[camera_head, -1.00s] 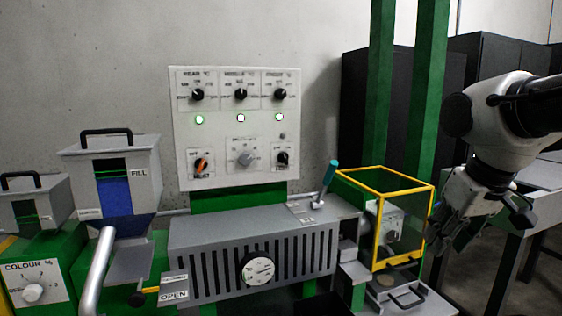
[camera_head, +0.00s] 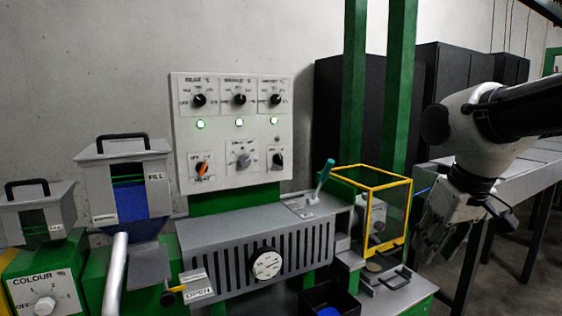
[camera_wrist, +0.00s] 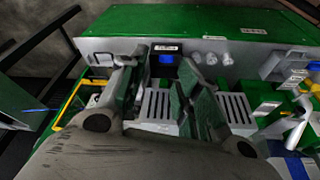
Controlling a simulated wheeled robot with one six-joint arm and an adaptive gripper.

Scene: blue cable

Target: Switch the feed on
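The control panel (camera_head: 232,130) stands upright on the machine against the wall. Its top row has three black temperature knobs, with a green-lit lamp under each. The lower row has an orange-marked knob (camera_head: 202,168), a grey knob (camera_head: 242,160) and a black knob (camera_head: 278,160). Their labels are too small to read, so I cannot tell which one is the feed. My gripper (camera_head: 446,222) hangs right of the yellow-framed guard, well away from the panel. In the wrist view my gripper (camera_wrist: 160,92) has its fingers spread with nothing between them.
The yellow-framed guard (camera_head: 372,167) and a teal-tipped lever (camera_head: 323,176) are between my gripper and the panel. A hopper (camera_head: 125,185) with blue material stands left. A colour dial (camera_head: 45,305) is at lower left. A dark bin (camera_head: 345,297) holds something blue. Green posts (camera_head: 398,90) rise behind the guard.

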